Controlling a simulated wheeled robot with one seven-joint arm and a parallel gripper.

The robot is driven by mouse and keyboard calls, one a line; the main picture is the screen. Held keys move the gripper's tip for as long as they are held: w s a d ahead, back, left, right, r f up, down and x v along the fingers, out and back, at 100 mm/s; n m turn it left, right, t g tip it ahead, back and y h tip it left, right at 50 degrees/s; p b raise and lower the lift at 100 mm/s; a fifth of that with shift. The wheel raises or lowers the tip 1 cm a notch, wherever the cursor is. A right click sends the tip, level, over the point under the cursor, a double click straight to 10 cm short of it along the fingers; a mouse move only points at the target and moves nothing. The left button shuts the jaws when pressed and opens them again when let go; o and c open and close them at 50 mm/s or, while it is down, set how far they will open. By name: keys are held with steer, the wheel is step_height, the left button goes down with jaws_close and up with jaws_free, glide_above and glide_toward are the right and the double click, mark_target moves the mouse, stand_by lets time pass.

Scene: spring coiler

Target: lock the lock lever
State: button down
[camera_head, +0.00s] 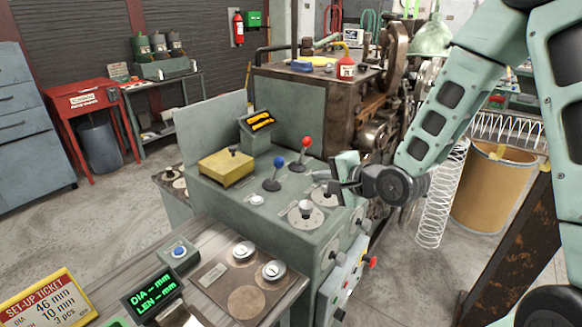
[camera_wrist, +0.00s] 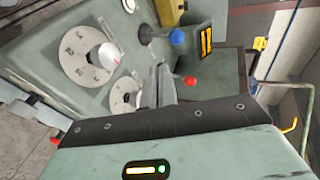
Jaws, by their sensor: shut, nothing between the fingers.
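The machine's grey console (camera_head: 275,225) carries a lever with a red knob (camera_head: 306,142) and a lever with a blue knob (camera_head: 279,162). Both stand up from the top. I cannot tell which one is the lock lever. In the wrist view the red knob (camera_wrist: 190,81) is just right of my fingertips and the blue knob (camera_wrist: 178,37) is farther up. My gripper (camera_head: 327,187) is over the right part of the console, right of both levers and beside a dial. In the wrist view my gripper (camera_wrist: 161,72) is shut and empty.
A round dial with a silver knob (camera_head: 305,209) sits just left of and below my gripper. A yellow box (camera_head: 226,167) and a small display (camera_head: 258,121) are on the console's left part. A coiled spring (camera_head: 441,195) and a tan bin (camera_head: 497,190) stand to the right.

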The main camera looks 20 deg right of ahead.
steer(key=p, duration=0.4)
glide_toward(278, 161)
steer(key=w+f, duration=0.3)
steer(key=f, duration=0.1)
steer(key=shift+a+x, duration=0.2)
steer(key=shift+x, duration=1)
steer(key=shift+r, duration=0.2)
steer(key=shift+w+a+r+g+h+p, duration=0.25)
steer(key=shift+r+g+p, duration=0.1)
steer(key=shift+p, duration=0.2)
steer(key=shift+w+a+r+g+h+p, duration=0.15)
steer(key=shift+w+r+g+p, duration=0.15)
steer(key=shift+p, duration=0.2)
steer(key=shift+w+a+r+g+h, duration=0.35)
steer(key=shift+w+a+g, duration=0.1)
steer(key=shift+w+g, duration=0.1)
steer(key=shift+w+a+b, duration=0.35)
steer(key=shift+w+b, duration=0.05)
steer(key=shift+w, duration=0.2)
steer(key=w+a+b, duration=0.1)
steer(key=w+a+r+b, duration=0.1)
steer(key=w+b, duration=0.1)
steer(key=shift+w+a, duration=0.2)
steer(key=shift+a, duration=0.1)
